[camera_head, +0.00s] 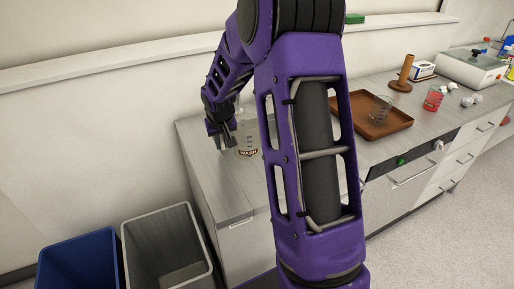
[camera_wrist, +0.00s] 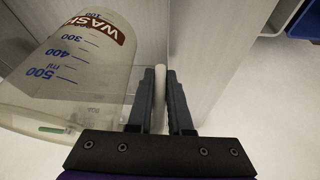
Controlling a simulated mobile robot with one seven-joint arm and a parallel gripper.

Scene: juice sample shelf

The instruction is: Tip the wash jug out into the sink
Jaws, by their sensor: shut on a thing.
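The wash jug (camera_head: 249,139) is clear, with a dark red WASH label, and stands roughly upright over the left end of the counter. In the wrist view the jug (camera_wrist: 75,65) fills the left side, with blue volume marks. My gripper (camera_head: 224,130) is at the jug's left side. In the wrist view my gripper (camera_wrist: 160,83) is shut on a pale upright bar, which looks like the jug's handle. I cannot tell whether the base touches the counter. No sink is visible; my arm hides the middle of the counter.
A blue bin (camera_head: 82,264) and a grey bin (camera_head: 166,250) stand on the floor at left. A brown tray (camera_head: 396,126) with a clear beaker (camera_head: 381,109) lies right of my arm. A beaker of red liquid (camera_head: 433,98) stands beyond. The wall runs behind the counter.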

